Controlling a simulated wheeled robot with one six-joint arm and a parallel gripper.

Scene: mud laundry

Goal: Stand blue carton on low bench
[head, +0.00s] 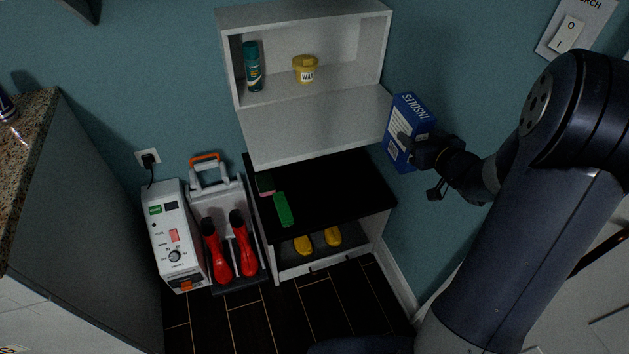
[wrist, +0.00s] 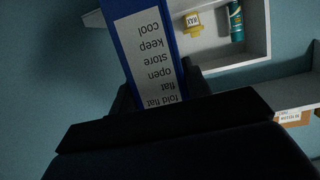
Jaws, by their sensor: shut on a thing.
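The blue carton (head: 408,118), marked "INSOLES", is held in my gripper (head: 425,150) to the right of the white wall shelf. My gripper is shut on it. In the wrist view the carton (wrist: 150,48) shows its white text panel and its lower end is hidden by my gripper (wrist: 155,100). The low bench (head: 335,185) has a dark top and stands under the wall shelf, to the left of and below the carton. A green brush-like item (head: 283,209) and a pinkish item (head: 265,184) lie on its left part.
The wall shelf (head: 315,130) overhangs the bench's back and holds a teal can (head: 253,68) and a yellow wax tub (head: 306,69). Yellow shoes (head: 303,244) sit beneath the bench top. Red boots (head: 216,255) and a white machine (head: 174,235) stand left. The bench's right part is clear.

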